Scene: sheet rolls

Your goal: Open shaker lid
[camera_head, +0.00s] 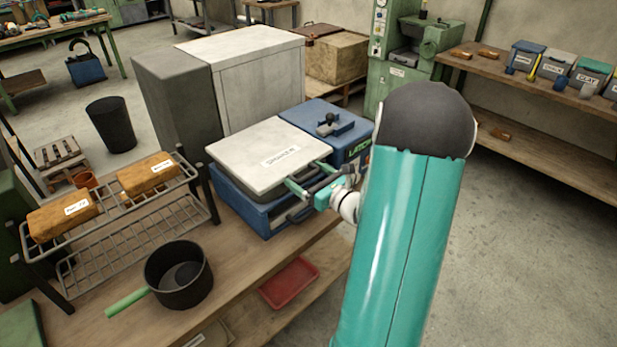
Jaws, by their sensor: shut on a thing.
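The shaker is a blue box (267,216) on the wooden bench, with a flat pale lid (255,150) that bears a white label. A dark band shows between the lid and the blue body; I cannot tell whether it is a gap. A handle with green posts (294,188) and a dark bar sticks out from the lid's right front edge. My gripper (322,186) is shut on this handle, with my arm reaching in from the right. The jaws are small in view and partly hide the handle.
A black pot (179,277) with a green handle stands at the bench front. A wire rack (120,229) holds two labelled tan blocks at left. A blue latch box (329,131) adjoins the shaker behind. A red tray (289,283) lies on the lower shelf. Open floor lies right.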

